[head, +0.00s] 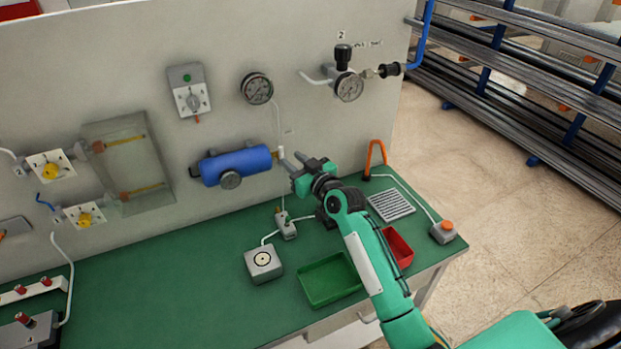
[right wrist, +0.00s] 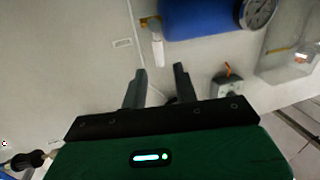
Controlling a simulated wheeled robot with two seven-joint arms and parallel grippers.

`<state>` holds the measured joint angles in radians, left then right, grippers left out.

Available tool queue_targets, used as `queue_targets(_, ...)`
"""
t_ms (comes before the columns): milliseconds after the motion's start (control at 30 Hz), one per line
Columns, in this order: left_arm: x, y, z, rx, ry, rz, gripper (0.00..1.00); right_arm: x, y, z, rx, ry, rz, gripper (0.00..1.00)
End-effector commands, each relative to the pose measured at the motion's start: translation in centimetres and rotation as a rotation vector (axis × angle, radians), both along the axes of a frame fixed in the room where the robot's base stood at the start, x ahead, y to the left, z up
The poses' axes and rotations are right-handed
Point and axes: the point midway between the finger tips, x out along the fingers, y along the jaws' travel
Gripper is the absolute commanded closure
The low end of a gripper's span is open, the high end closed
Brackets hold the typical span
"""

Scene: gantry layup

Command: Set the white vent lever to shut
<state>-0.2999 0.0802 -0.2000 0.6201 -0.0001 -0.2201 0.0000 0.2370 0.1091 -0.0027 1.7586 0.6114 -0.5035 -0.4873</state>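The white vent lever (head: 281,153) is a small white stub at the right end of the blue cylinder (head: 238,163) on the grey panel. In the right wrist view the lever (right wrist: 157,50) hangs from a brass fitting (right wrist: 150,22) beside the blue cylinder (right wrist: 200,15). My right gripper (head: 293,160) is just right of the lever in the head view, fingers towards the panel. In the right wrist view its two fingers (right wrist: 160,70) are apart with nothing between them, and the lever shows just beyond the gap. Contact is not visible. My left gripper is out of view.
Gauges (head: 257,88) and a black-knobbed regulator (head: 343,57) are on the panel above. A clear box (head: 126,160) is left of the cylinder. A green tray (head: 329,281), red tray (head: 398,246) and grey button box (head: 263,263) stand on the green bench below my right arm.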

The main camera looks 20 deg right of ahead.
Motion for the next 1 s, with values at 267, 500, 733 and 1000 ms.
queue_targets(267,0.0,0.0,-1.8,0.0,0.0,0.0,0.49,-4.9,-1.3,-0.2,-0.003,0.0,0.0,0.7)
queue_targets(500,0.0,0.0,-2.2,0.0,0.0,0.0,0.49,-6.8,-1.8,0.1,-0.002,0.0,0.0,0.7)
queue_targets(733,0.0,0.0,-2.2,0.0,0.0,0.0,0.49,-7.0,-1.8,0.2,-0.001,0.001,0.0,0.7)
queue_targets(1000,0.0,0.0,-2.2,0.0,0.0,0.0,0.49,-7.0,-1.8,0.2,-0.001,0.001,0.0,0.7)
